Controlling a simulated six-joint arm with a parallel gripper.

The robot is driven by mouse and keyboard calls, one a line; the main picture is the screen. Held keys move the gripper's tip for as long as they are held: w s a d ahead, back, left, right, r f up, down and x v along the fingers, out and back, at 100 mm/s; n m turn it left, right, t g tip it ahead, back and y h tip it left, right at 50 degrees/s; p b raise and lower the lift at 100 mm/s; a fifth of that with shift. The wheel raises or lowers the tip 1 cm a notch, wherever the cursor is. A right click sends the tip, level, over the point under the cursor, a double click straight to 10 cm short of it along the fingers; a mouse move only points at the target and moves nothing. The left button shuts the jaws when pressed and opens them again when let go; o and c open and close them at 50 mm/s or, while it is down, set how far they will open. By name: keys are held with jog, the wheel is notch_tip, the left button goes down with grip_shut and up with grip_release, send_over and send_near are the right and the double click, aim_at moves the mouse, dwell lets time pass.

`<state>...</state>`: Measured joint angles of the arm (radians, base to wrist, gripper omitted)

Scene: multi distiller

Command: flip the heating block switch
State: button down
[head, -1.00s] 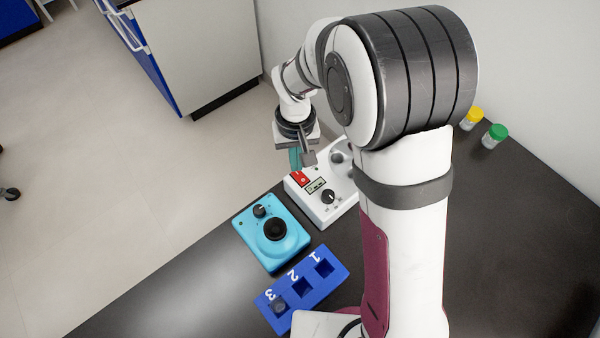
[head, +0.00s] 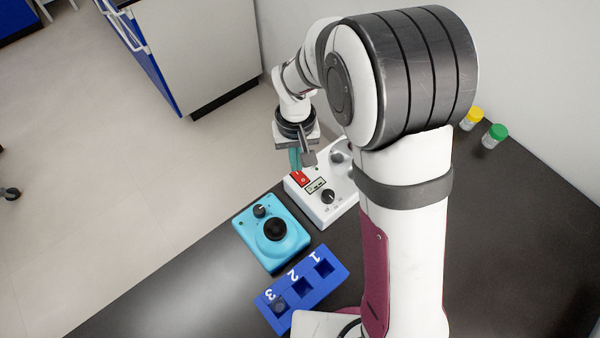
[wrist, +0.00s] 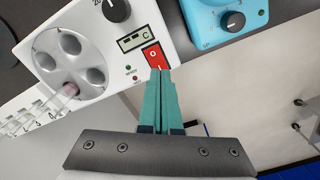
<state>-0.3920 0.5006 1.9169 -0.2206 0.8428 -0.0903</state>
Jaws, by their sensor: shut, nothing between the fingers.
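The heating block (head: 318,205) is a white box with a dark knob, a small display and a red rocker switch (head: 300,178). In the wrist view the red switch (wrist: 153,57) shows its O and I marks, beside the display. My gripper (head: 296,168) is over the switch end of the block. Its teal fingers (wrist: 160,72) are pressed together and empty, with the tips at the lower end of the switch. I cannot tell whether they touch it, or which way the rocker is tilted. My arm hides part of the block in the head view.
A light-blue device (head: 270,233) with black knobs stands beside the block. A blue numbered rack (head: 300,288) is nearer. Yellow-capped (head: 471,119) and green-capped (head: 494,136) vials stand at right. A clear tube with a pinkish end (wrist: 70,91) shows by the block's round wells.

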jog(key=shift+f, duration=0.9)
dwell(0.4)
jog(key=shift+r, duration=3.5)
